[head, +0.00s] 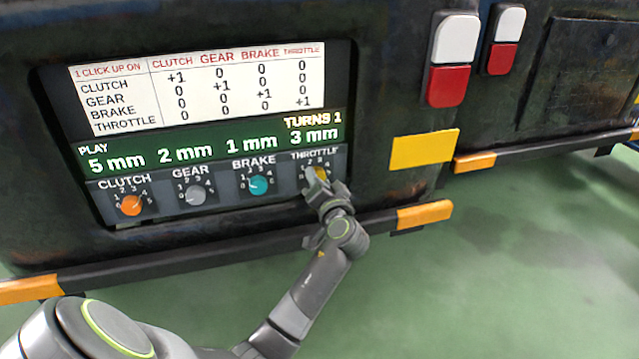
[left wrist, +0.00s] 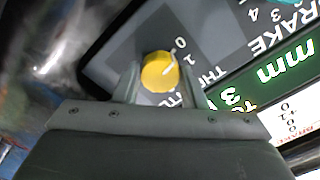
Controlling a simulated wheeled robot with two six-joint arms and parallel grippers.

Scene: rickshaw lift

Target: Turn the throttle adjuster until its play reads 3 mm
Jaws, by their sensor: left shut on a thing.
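The yellow throttle adjuster (head: 320,174) is at the right end of the row of knobs on the panel. My left gripper (head: 318,182) is at it and partly covers it and its dial in the head view. In the left wrist view the yellow knob (left wrist: 160,72) sits between the two fingers, and the gripper is shut on it. The play display (head: 215,150) reads 5 mm for clutch, 2 mm for gear, 1 mm for brake and 3 mm for throttle. It also reads TURNS 1. My right gripper is not in view.
The orange clutch knob (head: 131,205), grey gear knob (head: 195,195) and teal brake knob (head: 258,185) are left of the throttle knob. A white chart (head: 200,85) is above the display. A dark rail (head: 200,258) with orange ends runs below the panel. Green floor is clear at right.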

